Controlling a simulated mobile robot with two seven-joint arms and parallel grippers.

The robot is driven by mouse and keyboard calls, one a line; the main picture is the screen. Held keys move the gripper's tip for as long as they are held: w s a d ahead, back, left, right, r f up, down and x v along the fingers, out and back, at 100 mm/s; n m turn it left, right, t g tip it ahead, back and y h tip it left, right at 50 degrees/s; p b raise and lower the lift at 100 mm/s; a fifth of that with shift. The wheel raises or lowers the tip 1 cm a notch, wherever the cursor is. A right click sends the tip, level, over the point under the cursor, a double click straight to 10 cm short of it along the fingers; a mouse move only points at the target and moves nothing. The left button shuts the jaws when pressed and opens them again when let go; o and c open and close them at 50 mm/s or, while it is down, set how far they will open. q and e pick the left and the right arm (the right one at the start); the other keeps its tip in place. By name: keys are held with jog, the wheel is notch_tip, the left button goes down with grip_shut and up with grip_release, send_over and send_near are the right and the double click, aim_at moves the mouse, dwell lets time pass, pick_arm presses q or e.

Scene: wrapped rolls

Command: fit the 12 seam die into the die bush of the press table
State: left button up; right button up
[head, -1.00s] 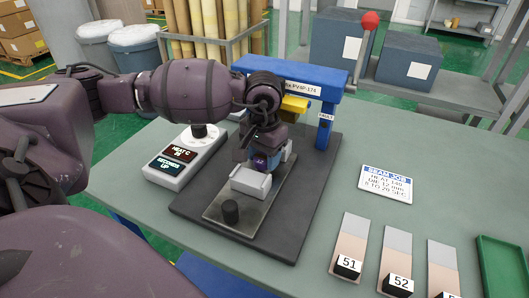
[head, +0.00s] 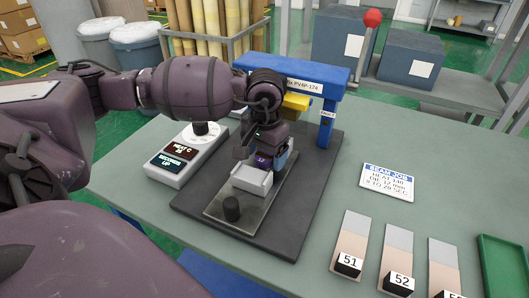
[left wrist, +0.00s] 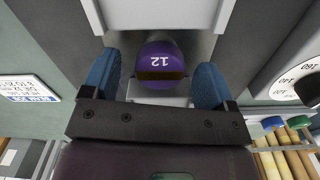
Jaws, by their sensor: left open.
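The purple seam die (head: 262,161), marked 12, stands at the white block (head: 252,181) on the metal plate of the press table. It also shows in the left wrist view (left wrist: 160,62), its number upside down. My left gripper (head: 270,155) is open around the die. In the left wrist view its blue fingers (left wrist: 158,85) stand on either side of the die with gaps between. The die bush is hidden beneath the die and gripper, so I cannot tell how the die sits in it. My right gripper is not in view.
The blue press frame (head: 292,76) with its red-knobbed lever (head: 371,19) rises behind the gripper. A heater box (head: 186,155) stands left. A job card (head: 387,182), numbered sample strips (head: 349,245) and a green tray (head: 498,262) lie right. The table between is clear.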

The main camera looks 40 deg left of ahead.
pick_arm(q)
notch_tip(320, 180, up, 4)
notch_tip(320, 180, up, 7)
jog(key=shift+p, duration=0.4)
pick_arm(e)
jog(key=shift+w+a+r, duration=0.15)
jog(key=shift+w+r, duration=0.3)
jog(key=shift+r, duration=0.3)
pick_arm(q)
jog(key=shift+f, duration=0.1)
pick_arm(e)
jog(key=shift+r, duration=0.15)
